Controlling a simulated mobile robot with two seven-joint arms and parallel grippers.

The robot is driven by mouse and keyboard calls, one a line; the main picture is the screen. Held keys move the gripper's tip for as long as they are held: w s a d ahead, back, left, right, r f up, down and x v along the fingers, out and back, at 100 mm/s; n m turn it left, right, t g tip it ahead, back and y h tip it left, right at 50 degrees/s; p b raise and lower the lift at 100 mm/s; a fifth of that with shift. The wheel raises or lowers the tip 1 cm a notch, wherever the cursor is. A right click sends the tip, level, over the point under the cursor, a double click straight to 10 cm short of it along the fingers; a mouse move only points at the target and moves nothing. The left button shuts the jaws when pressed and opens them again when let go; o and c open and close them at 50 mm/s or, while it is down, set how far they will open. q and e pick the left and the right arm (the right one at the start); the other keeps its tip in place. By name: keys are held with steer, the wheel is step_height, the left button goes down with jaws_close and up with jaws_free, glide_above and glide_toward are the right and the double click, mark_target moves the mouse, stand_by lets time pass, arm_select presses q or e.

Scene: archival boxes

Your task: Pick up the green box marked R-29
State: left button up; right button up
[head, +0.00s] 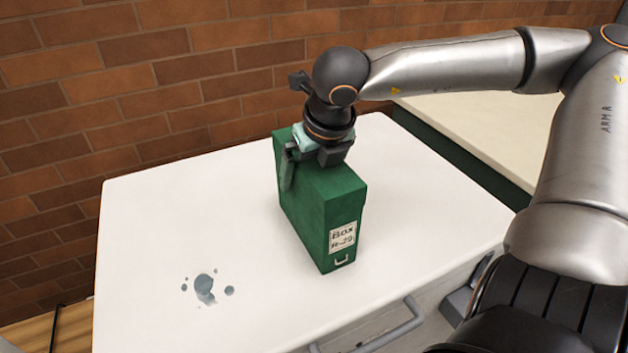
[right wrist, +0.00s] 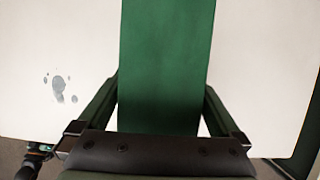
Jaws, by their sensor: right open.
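The green box (head: 317,205) stands upright on the white table top (head: 150,240). Its label reads "Box R-29" and a small metal pull sits below the label. My right gripper (head: 308,168) comes down over the top of the box from above. One finger shows on the box's left side; the other is mostly hidden in the head view. In the right wrist view the box's top (right wrist: 165,65) lies between the two open fingers of my right gripper (right wrist: 160,112), one on each side. My left gripper is not in view.
A grey-blue spill (head: 204,286) marks the table left of the box. A brick wall (head: 100,110) rises behind. A drawer handle (head: 385,335) is at the table's front. A second pale surface with a green side (head: 460,157) stands at the right.

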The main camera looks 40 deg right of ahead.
stand_by(0.5)
jaws_close()
stand_by(0.7)
